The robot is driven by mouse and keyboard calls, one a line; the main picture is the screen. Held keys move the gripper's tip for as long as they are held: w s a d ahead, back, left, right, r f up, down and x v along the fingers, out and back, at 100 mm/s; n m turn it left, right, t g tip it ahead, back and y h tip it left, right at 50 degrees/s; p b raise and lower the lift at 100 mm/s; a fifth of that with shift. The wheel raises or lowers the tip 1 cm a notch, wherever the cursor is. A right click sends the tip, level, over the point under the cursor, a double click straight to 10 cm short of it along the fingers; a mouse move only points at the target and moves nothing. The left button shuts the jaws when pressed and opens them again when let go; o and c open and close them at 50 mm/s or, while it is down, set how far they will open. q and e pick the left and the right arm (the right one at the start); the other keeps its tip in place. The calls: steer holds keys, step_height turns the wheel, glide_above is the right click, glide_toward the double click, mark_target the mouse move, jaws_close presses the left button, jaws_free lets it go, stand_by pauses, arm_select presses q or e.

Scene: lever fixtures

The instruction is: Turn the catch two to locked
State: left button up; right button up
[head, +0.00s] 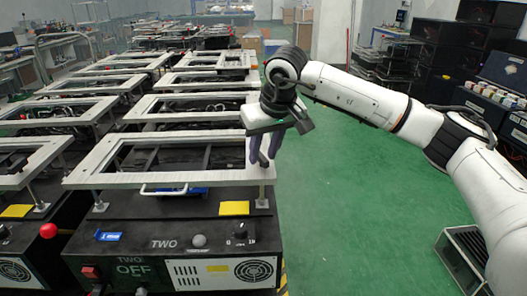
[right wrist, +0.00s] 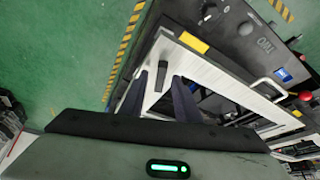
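The catch two shows as a small black lever (head: 264,160) on the right front corner of the pale frame (head: 120,181) of the unit marked TWO. In the right wrist view the black lever (right wrist: 162,75) lies between the lines of my two dark fingers, near their tips. My right gripper (head: 263,153) is open above that corner, pointing down, its fingers apart on either side of the lever. Whether a finger touches the lever I cannot tell. No locked mark is readable. My left gripper is not in view.
The unit's dark front panel (head: 215,232) carries a knob (head: 240,231), a grey button (head: 199,240), a red switch (head: 90,272) and a display (head: 130,270) reading OFF. A handle (head: 164,190) sits above it. Similar frames stand left and behind. Green floor (head: 330,210) to the right is clear.

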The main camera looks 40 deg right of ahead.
jaws_close()
steer(key=shift+a+r+m+g+h+p, duration=0.1)
steer(key=shift+m+g+h+p, duration=0.1)
steer(key=shift+m+p, duration=0.25)
steer(key=shift+a+m+g+h+p, duration=0.1)
steer(key=shift+m+h+p, duration=0.15)
steer(key=shift+m, duration=0.4)
steer(key=shift+m+h+p, duration=0.25)
steer(key=shift+m+p, duration=0.05)
steer(key=shift+m, duration=0.5)
steer(key=shift+w+m, duration=0.1)
steer(key=shift+m, duration=0.3)
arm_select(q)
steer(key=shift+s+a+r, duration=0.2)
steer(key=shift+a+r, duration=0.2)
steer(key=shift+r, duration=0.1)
arm_select(e)
jaws_free()
